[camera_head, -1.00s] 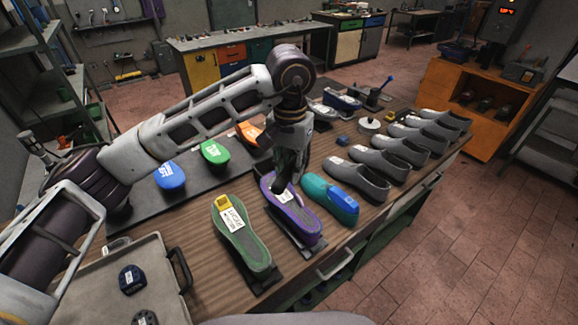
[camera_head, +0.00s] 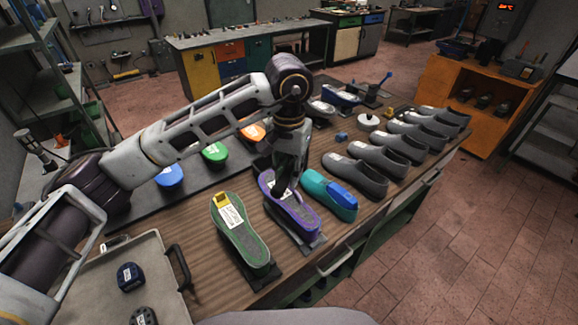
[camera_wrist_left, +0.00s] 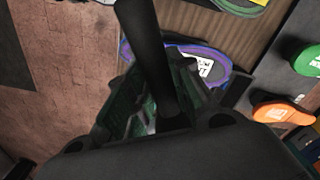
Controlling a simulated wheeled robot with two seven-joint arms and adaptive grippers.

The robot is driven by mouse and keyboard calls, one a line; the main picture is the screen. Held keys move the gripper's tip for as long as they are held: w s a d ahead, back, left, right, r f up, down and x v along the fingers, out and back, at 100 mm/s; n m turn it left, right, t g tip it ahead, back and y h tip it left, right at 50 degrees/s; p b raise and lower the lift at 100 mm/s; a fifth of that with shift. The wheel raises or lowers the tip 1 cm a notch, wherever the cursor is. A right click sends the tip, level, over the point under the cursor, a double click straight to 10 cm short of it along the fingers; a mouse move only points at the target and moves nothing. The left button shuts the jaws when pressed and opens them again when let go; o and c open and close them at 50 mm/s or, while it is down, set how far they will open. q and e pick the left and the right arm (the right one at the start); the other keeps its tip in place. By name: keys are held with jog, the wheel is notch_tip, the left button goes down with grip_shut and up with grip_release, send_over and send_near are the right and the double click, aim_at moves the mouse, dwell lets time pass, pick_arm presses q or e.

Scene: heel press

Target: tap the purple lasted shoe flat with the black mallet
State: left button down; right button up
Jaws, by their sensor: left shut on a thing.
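The purple lasted shoe (camera_head: 303,217) lies sole up on a dark stand on the wooden bench, between a green one and a teal one. Its purple rim also shows in the left wrist view (camera_wrist_left: 214,56), partly behind the mallet and gripper. My left gripper (camera_head: 284,175) is directly over the shoe's far part, pointing down. It is shut on the black mallet, whose dark shaft (camera_wrist_left: 147,45) crosses the left wrist view. In the head view the mallet is mostly hidden, and I cannot tell whether it touches the shoe. My right gripper is not in view.
The green lasted shoe (camera_head: 240,232) is close on the left, the teal one (camera_head: 325,192) close on the right. Several grey shoes (camera_head: 380,157) line the bench farther right. Blue, green and orange pieces (camera_head: 214,153) lie on a dark mat behind. A tray (camera_head: 95,290) is at front left.

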pick_arm(q)
jog(key=shift+f, duration=1.15)
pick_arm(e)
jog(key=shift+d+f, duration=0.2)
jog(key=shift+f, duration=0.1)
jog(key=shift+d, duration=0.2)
